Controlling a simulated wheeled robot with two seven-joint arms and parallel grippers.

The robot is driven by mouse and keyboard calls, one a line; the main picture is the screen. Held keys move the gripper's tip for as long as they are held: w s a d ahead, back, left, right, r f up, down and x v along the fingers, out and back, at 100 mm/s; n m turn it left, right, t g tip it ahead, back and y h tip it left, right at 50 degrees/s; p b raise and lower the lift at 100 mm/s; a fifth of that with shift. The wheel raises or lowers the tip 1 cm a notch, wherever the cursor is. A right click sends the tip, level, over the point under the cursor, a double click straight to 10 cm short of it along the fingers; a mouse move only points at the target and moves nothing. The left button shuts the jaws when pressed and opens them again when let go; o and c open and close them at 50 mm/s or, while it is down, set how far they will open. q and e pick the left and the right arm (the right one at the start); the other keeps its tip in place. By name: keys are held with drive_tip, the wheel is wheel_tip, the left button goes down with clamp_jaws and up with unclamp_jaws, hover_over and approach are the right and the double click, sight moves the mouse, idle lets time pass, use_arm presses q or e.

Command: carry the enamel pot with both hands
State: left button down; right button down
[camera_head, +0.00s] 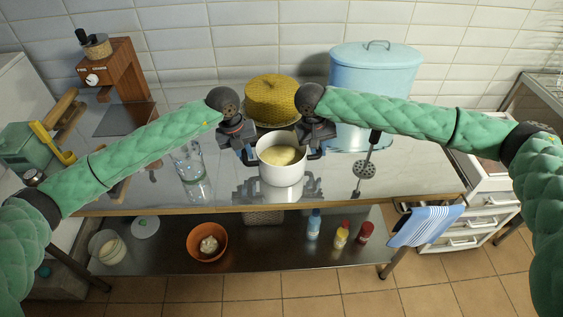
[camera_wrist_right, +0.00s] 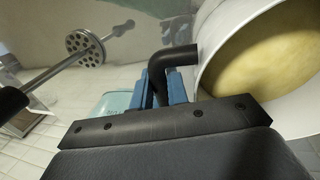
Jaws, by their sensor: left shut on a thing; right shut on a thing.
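The white enamel pot (camera_head: 281,173) holds something yellowish and is upright over the shiny counter, near its front edge. I cannot tell whether it touches the counter. My left gripper (camera_head: 252,159) is at the pot's left side, shut on its left handle, which is mostly hidden. My right gripper (camera_head: 311,153) is at the right side, shut on the right handle. In the right wrist view the blue fingers of my right gripper (camera_wrist_right: 166,88) close around the black handle (camera_wrist_right: 176,58), with the white pot (camera_wrist_right: 215,75) beside them.
A yellow knitted cover (camera_head: 271,98) and a light blue lidded container (camera_head: 375,80) stand behind. A glass jar (camera_head: 191,172) stands left of the pot, and a masher (camera_head: 364,170) is to the right. The lower shelf holds an orange bowl (camera_head: 207,252) and several bottles.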

use_arm(q)
drive_tip(key=shift+a+r, duration=0.1)
idle(0.3)
